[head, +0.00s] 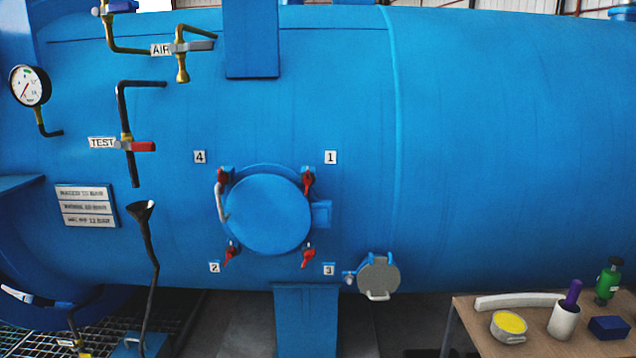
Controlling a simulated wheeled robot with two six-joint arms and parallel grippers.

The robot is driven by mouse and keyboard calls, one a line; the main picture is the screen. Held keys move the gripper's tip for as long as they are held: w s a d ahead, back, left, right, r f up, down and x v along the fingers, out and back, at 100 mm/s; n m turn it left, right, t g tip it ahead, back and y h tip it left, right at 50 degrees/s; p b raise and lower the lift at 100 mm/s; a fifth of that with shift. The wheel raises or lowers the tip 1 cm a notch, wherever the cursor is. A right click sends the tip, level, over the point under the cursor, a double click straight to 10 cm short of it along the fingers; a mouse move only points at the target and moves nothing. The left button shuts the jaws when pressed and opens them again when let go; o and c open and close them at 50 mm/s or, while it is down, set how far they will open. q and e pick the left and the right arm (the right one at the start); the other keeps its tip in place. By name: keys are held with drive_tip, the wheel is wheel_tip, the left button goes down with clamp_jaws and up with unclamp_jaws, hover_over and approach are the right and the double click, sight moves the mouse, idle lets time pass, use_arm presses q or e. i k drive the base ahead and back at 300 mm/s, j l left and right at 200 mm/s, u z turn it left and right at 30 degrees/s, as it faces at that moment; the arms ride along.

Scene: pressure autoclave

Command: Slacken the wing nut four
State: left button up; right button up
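Wing nut four is the red wing nut (223,176) at the upper left of the round blue hatch door (267,215), beside the white label "4" (200,157). Other red wing nuts sit at the upper right (308,181) by label "1", the lower left (231,254) by label "2" and the lower right (309,257) by label "3". The door looks closed. A pale handle (220,202) is on its left side, just below wing nut four. Neither of my grippers is in view.
Left of the hatch are a red-handled TEST valve (142,146), an AIR valve (183,60), a pressure gauge (30,86) and a black funnel pipe (147,240). A small grey round cover (379,277) is lower right. A table (465,322) with several items stands at the right.

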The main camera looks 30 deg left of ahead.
sight(223, 178)
drive_tip(key=k+u, duration=0.15)
drive_tip(key=u, duration=1.2)
